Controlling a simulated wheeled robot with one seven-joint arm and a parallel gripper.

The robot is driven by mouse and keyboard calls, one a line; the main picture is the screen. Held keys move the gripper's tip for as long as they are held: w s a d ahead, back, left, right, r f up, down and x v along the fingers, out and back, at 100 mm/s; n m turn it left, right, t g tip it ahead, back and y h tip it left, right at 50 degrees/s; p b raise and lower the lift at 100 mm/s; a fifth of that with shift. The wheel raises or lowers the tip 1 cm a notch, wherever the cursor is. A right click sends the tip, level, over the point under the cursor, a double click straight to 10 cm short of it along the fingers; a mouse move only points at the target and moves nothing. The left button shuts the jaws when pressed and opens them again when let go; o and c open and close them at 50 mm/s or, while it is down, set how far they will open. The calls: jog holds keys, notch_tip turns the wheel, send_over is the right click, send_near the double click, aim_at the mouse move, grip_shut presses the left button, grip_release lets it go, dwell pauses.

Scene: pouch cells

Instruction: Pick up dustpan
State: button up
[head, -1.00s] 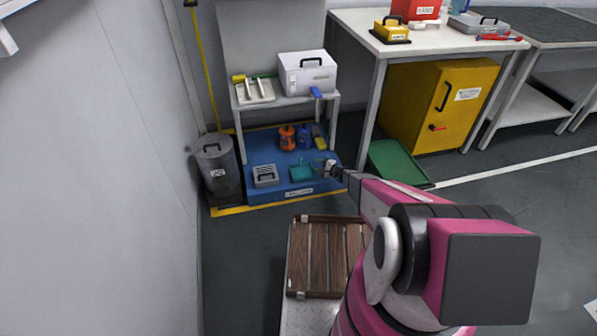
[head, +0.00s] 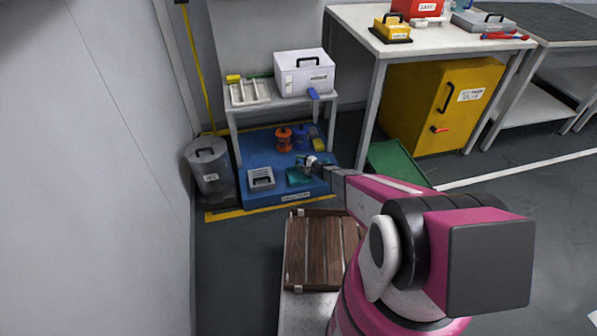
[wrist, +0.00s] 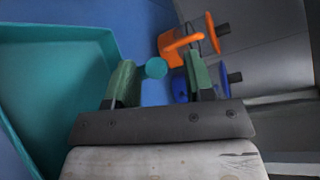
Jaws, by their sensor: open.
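The teal dustpan (head: 296,178) lies on the blue platform at the front, right of a grey basket-like box. In the wrist view the dustpan's pan (wrist: 55,95) fills the left side. A round teal end (wrist: 156,68), which looks like its handle, shows between the two green fingers. My gripper (wrist: 160,75) is open, with a finger on either side of that teal end and gaps visible. In the head view my gripper (head: 310,163) is at the dustpan's upper right and covers part of it.
An orange container (head: 284,139) and a blue one (head: 301,138) stand behind the dustpan. The grey box (head: 261,179) is left of it. A shelf (head: 250,103) with a white case (head: 304,74) is above. A grey bin (head: 211,170) stands left; a green panel (head: 396,162) leans right.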

grip_shut()
jog(key=shift+r, duration=0.1)
